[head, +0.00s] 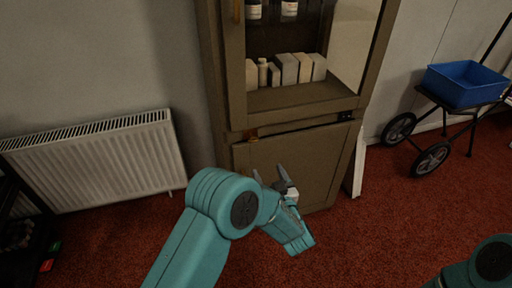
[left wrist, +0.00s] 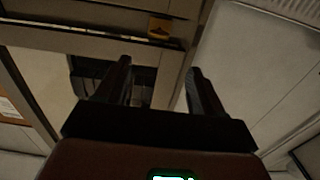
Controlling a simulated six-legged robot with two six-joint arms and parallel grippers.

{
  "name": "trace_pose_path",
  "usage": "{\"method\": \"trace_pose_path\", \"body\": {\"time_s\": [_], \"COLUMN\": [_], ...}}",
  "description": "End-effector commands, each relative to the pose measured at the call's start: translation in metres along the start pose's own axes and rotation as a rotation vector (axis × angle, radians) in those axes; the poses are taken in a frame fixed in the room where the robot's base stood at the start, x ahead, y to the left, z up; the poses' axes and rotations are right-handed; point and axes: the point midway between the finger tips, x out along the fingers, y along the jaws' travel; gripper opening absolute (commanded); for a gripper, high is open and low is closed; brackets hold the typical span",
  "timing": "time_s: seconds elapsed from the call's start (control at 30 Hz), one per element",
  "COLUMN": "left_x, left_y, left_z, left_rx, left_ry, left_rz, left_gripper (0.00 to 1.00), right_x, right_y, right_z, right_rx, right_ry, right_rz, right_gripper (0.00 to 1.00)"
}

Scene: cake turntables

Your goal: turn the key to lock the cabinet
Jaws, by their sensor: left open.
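The brown cabinet (head: 292,158) stands in the middle of the head view, with a lower door below an upper shelf section. My left gripper (head: 271,177) is in front of the lower door, below the brass piece. In the left wrist view my left gripper (left wrist: 158,68) is open and empty. My right gripper is not in view.
Several white boxes (head: 288,68) and bottles stand inside the upper section. A white radiator (head: 95,158) is on the wall at left. A cart with a blue bin (head: 465,84) stands at right. The red carpet (head: 370,235) is clear in front.

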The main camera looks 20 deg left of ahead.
Motion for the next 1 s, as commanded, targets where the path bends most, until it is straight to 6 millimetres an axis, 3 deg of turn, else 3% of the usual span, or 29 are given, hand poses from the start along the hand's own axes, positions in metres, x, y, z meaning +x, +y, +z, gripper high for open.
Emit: {"method": "trace_pose_path", "body": {"time_s": [0.3,0.5,0.7,1.0], "left_x": [0.079,0.118,0.137,0.14], "left_y": [0.001,0.002,0.002,0.002], "left_z": [0.002,0.002,0.001,0.0], "left_rx": [-0.003,-0.001,0.0,0.001], "left_ry": [0.002,0.001,0.0,0.0], "left_rz": [-0.005,-0.003,-0.001,0.0], "left_gripper": [0.68,0.68,0.68,0.68], "right_x": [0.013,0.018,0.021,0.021], "right_y": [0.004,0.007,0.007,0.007], "right_z": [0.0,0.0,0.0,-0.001], "right_rx": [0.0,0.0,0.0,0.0], "right_ry": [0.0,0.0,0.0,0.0], "right_rz": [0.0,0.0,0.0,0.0], "right_gripper": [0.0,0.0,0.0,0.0]}}
